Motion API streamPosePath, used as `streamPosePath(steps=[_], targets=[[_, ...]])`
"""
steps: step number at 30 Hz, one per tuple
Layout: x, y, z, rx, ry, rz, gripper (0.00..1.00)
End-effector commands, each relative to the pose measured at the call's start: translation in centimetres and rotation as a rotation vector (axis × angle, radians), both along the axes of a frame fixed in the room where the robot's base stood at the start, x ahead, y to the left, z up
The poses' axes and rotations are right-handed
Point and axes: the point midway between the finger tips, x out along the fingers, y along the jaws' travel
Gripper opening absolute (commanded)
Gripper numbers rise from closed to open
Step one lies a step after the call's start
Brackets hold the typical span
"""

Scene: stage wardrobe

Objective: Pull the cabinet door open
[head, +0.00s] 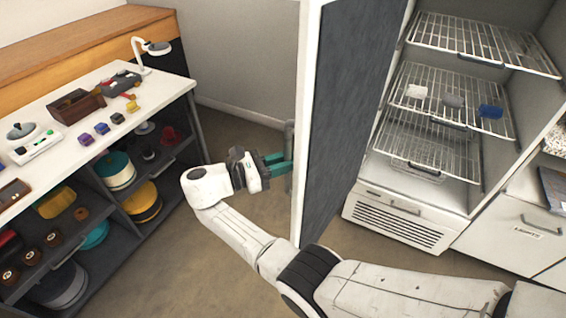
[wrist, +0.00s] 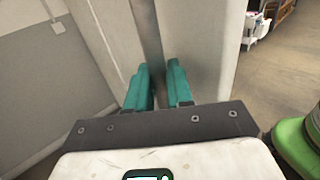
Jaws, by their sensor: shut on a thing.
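The cabinet door (head: 345,120) stands wide open in the head view, with its dark inner face toward the shelves and its pale edge toward me. The cabinet (head: 395,205) is open to the right of it, with wire shelves inside. My gripper (head: 284,163) reaches the outer side of the door from the left. In the wrist view, its teal fingers (wrist: 159,70) are shut on the grey vertical door handle (wrist: 147,30), close to the pale outer face of the door (wrist: 205,45). In the head view the door edge partly hides the handle (head: 290,135).
A white worktop (head: 75,135) with small items and a lamp (head: 148,50) stands left, over shelves of hat boxes. White drawers (head: 510,225) stand right of the cabinet. Small blocks, one blue (head: 490,111), lie on a wire shelf. Floor (head: 245,115) behind my gripper is clear.

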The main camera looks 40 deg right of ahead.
Motion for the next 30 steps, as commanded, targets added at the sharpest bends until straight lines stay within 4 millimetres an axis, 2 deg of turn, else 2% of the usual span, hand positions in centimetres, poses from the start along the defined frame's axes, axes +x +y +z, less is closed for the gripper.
streamPosePath(steps=[1,5,6,11,23,30], targets=[[-0.1,-0.8,0.1,0.008,-0.005,-0.011,0.0],[-0.1,-0.8,0.1,0.008,-0.005,-0.011,0.0],[-0.1,-0.8,0.1,0.008,-0.005,-0.01,0.25],[-0.1,-0.6,0.0,0.005,-0.003,-0.008,0.4],[0.0,-0.3,0.0,0.002,-0.001,-0.005,0.41],[0.6,1.2,0.0,0.002,-0.003,-0.004,0.41]])
